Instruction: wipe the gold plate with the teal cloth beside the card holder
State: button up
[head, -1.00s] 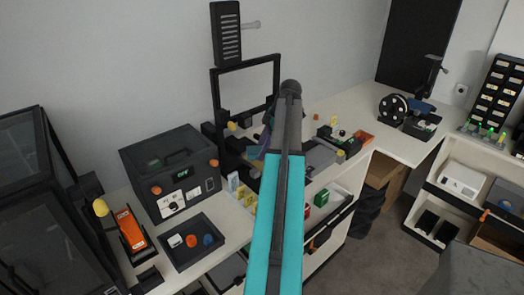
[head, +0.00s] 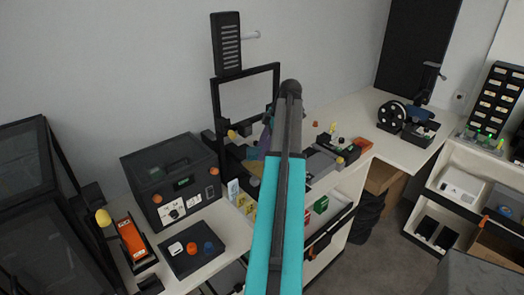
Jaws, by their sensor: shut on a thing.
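My arm rises through the middle of the head view and hides much of the bench behind it. My gripper (head: 267,140) shows only in part, at the left edge of the arm, inside the black upright frame. It is shut on what seems to be the teal cloth, of which at most a small bluish scrap shows. Whether the cloth touches the plate, I cannot tell. I cannot make out the card holder for certain.
The black frame (head: 215,105) stands close around the gripper. Left of it are a dark lidded box (head: 150,165), a black tray (head: 183,262) with small items, and small yellow and white packs (head: 241,197). A spool (head: 391,113) stands far right, past bare white bench.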

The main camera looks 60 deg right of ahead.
jog(key=shift+r, duration=0.7)
notch_tip(320, 180, down, 3)
jog(key=b, duration=0.2)
jog(key=shift+f+b, duration=0.1)
jog(key=shift+b, duration=0.3)
